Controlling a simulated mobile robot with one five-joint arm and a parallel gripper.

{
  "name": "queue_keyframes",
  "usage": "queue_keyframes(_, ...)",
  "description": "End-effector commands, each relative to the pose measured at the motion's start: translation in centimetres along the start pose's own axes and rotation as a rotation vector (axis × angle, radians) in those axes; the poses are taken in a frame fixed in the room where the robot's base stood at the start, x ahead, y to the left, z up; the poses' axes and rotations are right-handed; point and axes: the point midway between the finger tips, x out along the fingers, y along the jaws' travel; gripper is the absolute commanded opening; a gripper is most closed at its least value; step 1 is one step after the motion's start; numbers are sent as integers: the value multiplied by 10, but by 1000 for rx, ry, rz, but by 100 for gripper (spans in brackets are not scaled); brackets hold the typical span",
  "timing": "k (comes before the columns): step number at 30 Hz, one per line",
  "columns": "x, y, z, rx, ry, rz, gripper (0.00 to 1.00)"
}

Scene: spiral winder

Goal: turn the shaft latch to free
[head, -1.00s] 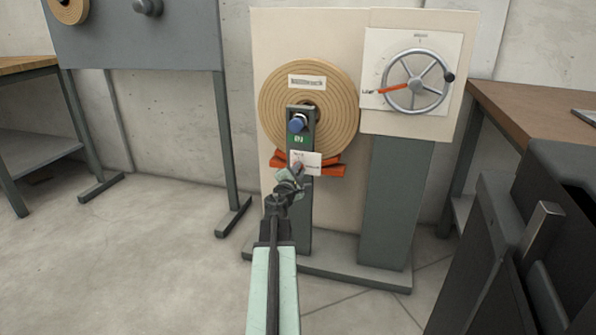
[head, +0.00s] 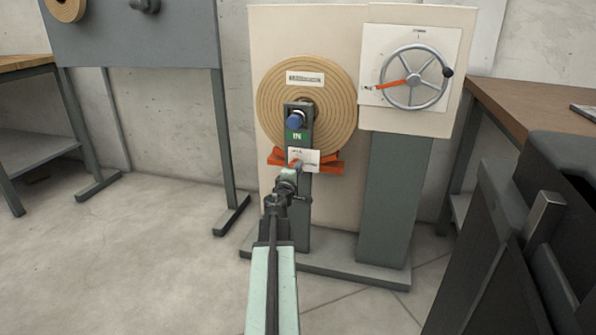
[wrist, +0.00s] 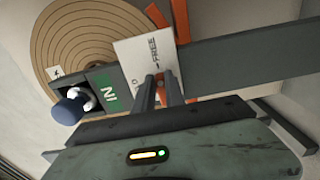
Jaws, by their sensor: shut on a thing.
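The shaft latch (head: 296,164) is a small reddish lever on a white label plate (head: 308,155), low on the grey post in front of the coil. In the wrist view the plate (wrist: 135,58) reads "FREE" with an arrow; its other word is partly covered. My gripper (head: 292,172) is at the plate, its fingers closed around the latch. In the wrist view the fingers (wrist: 160,85) hide most of the latch, so its exact angle is hard to tell.
Above the plate are a green "IN" sign (head: 297,137) and a blue knob (head: 295,120). A tan coil (head: 335,105) is behind, with orange bars (head: 332,168) below it. A handwheel with an orange pointer (head: 415,78) is at right. A brown bench (head: 530,95) stands far right.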

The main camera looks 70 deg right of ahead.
Motion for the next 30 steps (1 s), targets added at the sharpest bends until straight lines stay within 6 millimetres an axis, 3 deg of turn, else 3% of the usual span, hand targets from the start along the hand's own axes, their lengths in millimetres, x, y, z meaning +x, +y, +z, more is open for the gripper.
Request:
queue_keyframes(13, 1, 0, 1, 11, -1, 0, 0)
queue_keyframes(14, 1, 0, 1, 11, -1, 0, 20)
queue_keyframes(15, 1, 0, 1, 11, -1, 0, 31)
queue_keyframes(16, 1, 0, 1, 11, -1, 0, 36)
queue_keyframes(26, -1, 0, 0, 9, 0, 0, 36)
queue_keyframes(30, -14, 0, -1, 9, 2, 0, 36)
